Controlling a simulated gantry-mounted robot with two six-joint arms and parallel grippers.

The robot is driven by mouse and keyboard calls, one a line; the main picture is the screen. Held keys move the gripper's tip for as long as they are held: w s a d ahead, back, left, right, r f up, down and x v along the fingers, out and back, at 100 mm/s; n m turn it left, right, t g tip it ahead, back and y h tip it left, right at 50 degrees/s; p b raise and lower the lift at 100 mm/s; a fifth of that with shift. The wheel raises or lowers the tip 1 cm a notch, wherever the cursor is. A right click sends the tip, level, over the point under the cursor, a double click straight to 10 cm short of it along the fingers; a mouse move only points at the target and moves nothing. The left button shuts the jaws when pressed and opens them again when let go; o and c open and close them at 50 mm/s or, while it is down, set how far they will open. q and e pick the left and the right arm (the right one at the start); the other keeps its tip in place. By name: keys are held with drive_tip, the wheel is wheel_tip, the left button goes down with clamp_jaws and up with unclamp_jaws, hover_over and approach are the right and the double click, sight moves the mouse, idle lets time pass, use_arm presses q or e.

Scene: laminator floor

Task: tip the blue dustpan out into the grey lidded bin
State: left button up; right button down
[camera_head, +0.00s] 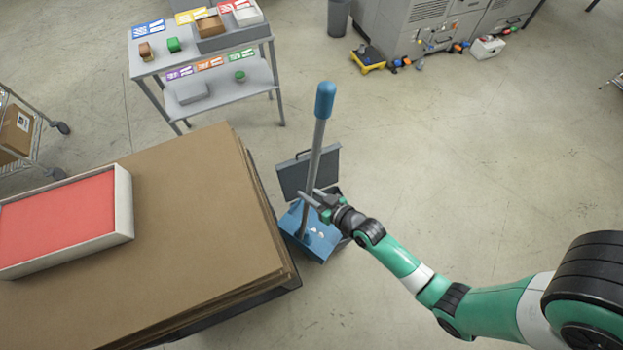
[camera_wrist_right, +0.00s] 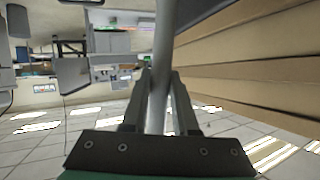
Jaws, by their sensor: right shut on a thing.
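The blue dustpan (camera_head: 311,239) has a long grey handle (camera_head: 317,145) with a blue grip on top. Small white bits lie in its pan. The handle stands nearly upright, tilted slightly. My right gripper (camera_head: 316,200) is shut on the handle, low down near the pan; in the right wrist view the grey handle (camera_wrist_right: 160,95) runs between the two fingers. The grey bin (camera_head: 292,177) is behind and below the pan, its lid standing open. The pan covers much of the bin's opening, and I cannot tell whether they touch. My left gripper is not in view.
A stack of brown cardboard sheets (camera_head: 195,200) stands close on the left, with a red-lined tray (camera_head: 70,220) on it. A grey shelf cart (camera_head: 200,65) is at the back. The floor to the right is clear.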

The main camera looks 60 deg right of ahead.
drive_tip(key=shift+d+f+b, duration=0.3)
drive_tip(key=shift+d+b, duration=0.6)
drive_tip(key=shift+b, duration=0.2)
drive_tip(key=d+b, duration=0.1)
drive_tip(key=d, duration=0.1)
drive_tip(key=d+b, duration=0.1)
drive_tip(key=b, duration=0.1)
drive_tip(key=shift+s+d+m+y, duration=0.2)
drive_tip(key=shift+d+m+y, duration=0.1)
drive_tip(key=shift+d+m, duration=0.1)
